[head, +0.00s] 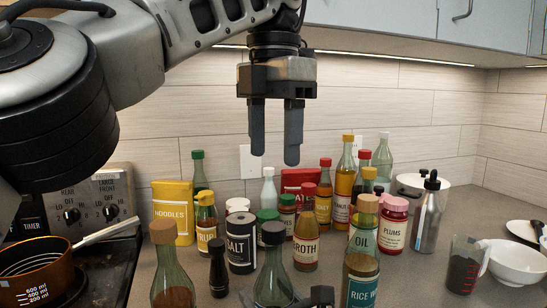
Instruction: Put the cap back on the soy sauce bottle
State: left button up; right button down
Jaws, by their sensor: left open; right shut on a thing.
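My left gripper (275,156) hangs in the upper middle of the head view, fingers pointing down, open and empty, above and behind the front bottles. Only a dark tip of my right gripper (320,295) shows at the bottom edge, beside a green glass bottle with a dark top (272,278). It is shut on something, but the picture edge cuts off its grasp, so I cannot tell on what. I can read no soy sauce label, and the front bottles' lower parts are cut off. I cannot pick out a loose cap.
Bottles and jars crowd the counter, among them rice wine (360,267), broth (306,244), a salt tin (241,245) and plums (393,226). A brown pot (40,268) is at left. A measuring cup of dark liquid (463,268) and a white bowl (517,264) stand right.

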jog(key=shift+c, duration=1.8)
grip_release()
jog(key=b+v, duration=0.1)
jog(key=v, duration=1.3)
jog(key=shift+s+d+f, duration=0.1)
jog(key=shift+s+d, duration=0.05)
jog(key=shift+s, duration=0.1)
jog(key=shift+s+d+b, duration=0.3)
jog(key=shift+s+d, duration=0.05)
jog(key=shift+s, duration=0.25)
